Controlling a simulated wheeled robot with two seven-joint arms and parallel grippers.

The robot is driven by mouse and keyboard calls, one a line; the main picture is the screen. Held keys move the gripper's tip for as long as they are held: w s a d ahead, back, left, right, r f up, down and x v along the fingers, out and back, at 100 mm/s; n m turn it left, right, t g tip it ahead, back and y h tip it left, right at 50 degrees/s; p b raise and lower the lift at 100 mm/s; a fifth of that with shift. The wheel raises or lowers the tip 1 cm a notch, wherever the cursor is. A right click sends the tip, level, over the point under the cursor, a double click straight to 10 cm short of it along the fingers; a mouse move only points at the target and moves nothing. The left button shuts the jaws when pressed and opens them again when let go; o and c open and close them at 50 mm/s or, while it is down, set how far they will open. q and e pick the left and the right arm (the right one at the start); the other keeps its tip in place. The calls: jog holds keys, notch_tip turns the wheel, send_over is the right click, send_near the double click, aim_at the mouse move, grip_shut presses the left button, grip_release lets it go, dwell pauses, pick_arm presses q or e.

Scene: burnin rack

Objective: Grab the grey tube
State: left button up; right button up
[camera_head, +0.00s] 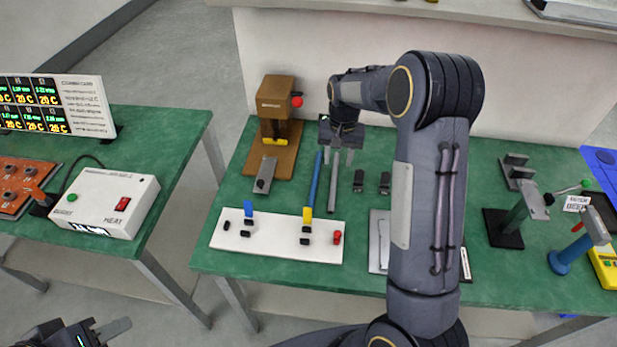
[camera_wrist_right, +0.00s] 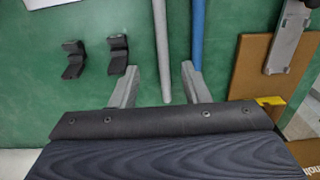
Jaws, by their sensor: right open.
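The grey tube (camera_head: 333,184) lies on the green table next to a blue tube (camera_head: 314,182). In the right wrist view the grey tube (camera_wrist_right: 161,35) runs between the two fingers of my right gripper (camera_wrist_right: 160,78), which is open. The blue tube (camera_wrist_right: 198,32) lies beside it, past the right finger's tip. In the head view my right gripper (camera_head: 342,152) is over the tube's far end, and the fingers partly hide it. I cannot tell its height above the table. My left gripper (camera_head: 100,333) is at the bottom left, cut by the frame edge, away from the tubes.
Two black brackets (camera_head: 371,182) stand right of the grey tube. A brown press on a wooden base (camera_head: 288,157) is at the back left. A white board (camera_head: 270,247) with small blocks is in front. My right arm covers the table's middle.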

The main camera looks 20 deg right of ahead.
aim_at(334, 180)
jog(key=shift+w+a+f, duration=0.15)
jog(key=shift+w+f, duration=0.15)
jog(key=shift+f, duration=0.55)
jog(key=f, duration=0.3)
jog(key=f+p, duration=0.1)
jog(key=f, duration=0.2)
jog(key=shift+s+a+f+p, duration=0.1)
jog(key=shift+s+f+p, duration=0.1)
jog(key=shift+f+p, duration=0.15)
grip_shut()
